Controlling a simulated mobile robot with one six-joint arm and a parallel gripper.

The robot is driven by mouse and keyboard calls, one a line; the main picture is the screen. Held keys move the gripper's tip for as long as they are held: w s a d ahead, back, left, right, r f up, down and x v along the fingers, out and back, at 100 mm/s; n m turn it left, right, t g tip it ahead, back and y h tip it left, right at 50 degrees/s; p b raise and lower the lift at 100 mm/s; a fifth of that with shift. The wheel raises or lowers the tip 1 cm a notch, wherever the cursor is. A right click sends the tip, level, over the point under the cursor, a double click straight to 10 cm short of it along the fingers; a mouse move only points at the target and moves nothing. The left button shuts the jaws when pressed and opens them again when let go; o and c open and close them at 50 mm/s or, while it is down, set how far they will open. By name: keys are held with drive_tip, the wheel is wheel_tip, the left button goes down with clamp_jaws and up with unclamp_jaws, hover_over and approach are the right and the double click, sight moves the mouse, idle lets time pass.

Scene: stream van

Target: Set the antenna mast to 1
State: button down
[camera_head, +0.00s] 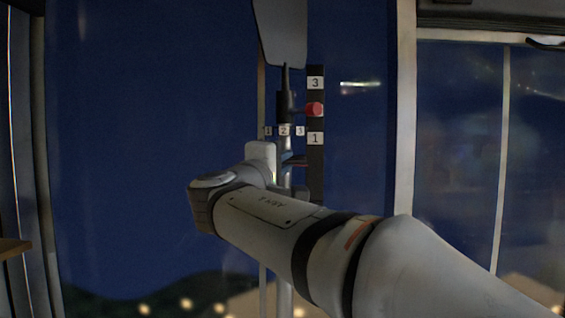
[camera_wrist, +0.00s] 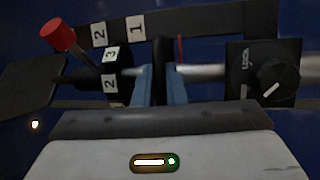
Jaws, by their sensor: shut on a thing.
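The antenna mast (camera_head: 284,150) is an upright pole with a grey panel (camera_head: 281,30) on top. A red knob (camera_head: 314,109) sticks out from its dark upper sleeve, between labels 3 and 1 of a black upright scale strip (camera_head: 316,180). In the wrist view the mast lies sideways, with the red knob (camera_wrist: 58,35) at upper left and labels 2 and 1 on the strip (camera_wrist: 205,20). My gripper (camera_wrist: 161,75) is shut on a dark part of the mast (camera_wrist: 160,55), between the numbered collar and the lock dial. In the head view my arm hides most of it.
A black dial (camera_wrist: 278,78) marked LOCK sits on the mast at right in the wrist view. A small collar (camera_head: 284,131) with labels 1, 2 and 3 rings the mast. A pale window post (camera_head: 405,120) stands to the right. A brown ledge (camera_head: 14,249) is at far left.

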wheel_tip(320, 180, up, 6)
drive_tip(key=shift+r+p, duration=0.1)
drive_tip(key=shift+p, duration=0.7)
drive_tip(key=c, duration=1.5)
unclamp_jaws()
drive_tip(key=b+v, duration=0.2)
drive_tip(key=v, duration=0.6)
drive_tip(key=shift+b, duration=0.4)
